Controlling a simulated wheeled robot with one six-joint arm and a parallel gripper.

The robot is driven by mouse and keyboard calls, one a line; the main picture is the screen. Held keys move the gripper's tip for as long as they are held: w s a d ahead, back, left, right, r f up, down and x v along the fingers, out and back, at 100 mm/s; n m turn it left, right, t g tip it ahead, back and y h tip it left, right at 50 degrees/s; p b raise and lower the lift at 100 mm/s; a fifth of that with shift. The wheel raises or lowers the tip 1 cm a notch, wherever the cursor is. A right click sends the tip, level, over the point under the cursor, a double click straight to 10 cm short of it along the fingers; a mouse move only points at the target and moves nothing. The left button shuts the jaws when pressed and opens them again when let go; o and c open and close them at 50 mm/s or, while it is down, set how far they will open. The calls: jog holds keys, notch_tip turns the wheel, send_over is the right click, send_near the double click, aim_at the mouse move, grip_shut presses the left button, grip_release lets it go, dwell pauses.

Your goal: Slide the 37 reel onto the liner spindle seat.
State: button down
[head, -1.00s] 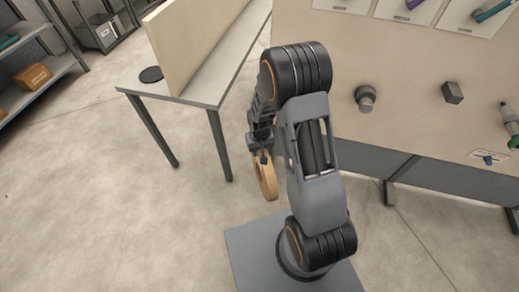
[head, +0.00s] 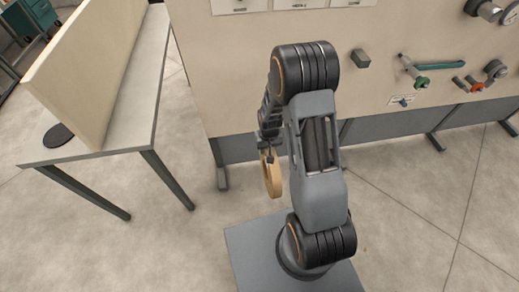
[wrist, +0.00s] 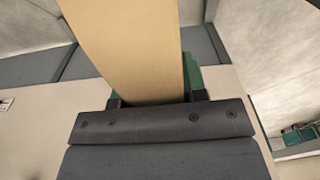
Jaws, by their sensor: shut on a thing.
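My gripper (head: 267,156) is shut on a tan ring-shaped reel (head: 277,180), which hangs upright below it, clear of the floor, left of my arm. In the wrist view the reel (wrist: 130,45) is a broad tan band rising from between the jaws (wrist: 150,100), with a green part behind it. No number shows on the reel. The upright panel (head: 240,70) ahead bears a grey block-shaped peg (head: 361,58) and a peg with a green handle (head: 415,75). I cannot tell which fitting is the liner spindle seat; labels are too small to read.
A table (head: 150,100) with an upright board (head: 75,80) and a black disc (head: 58,135) stands at the left. An orange-red fitting (head: 478,87) and a gauge (head: 511,14) are on the panel's right. Panel feet stand on the floor; open floor lies at the right.

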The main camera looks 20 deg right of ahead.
jog(key=w+d+r+n+p, duration=0.1)
jog(key=w+d+r+n, duration=0.2)
jog(key=w+d+n, duration=0.1)
jog(key=w+d+r+n+y+p, duration=0.1)
jog(key=w+d+r+n, duration=0.3)
jog(key=d+n, duration=0.3)
jog(key=w+d+r+n+y+p, duration=0.1)
jog(key=w+d+r+n, duration=0.3)
jog(key=d+n, duration=0.2)
jog(key=shift+w+d+r+p, duration=0.15)
jog(key=shift+d+r+p, duration=0.15)
jog(key=shift+d, duration=0.75)
jog(key=shift+a+n, duration=0.1)
jog(key=shift+n, duration=0.2)
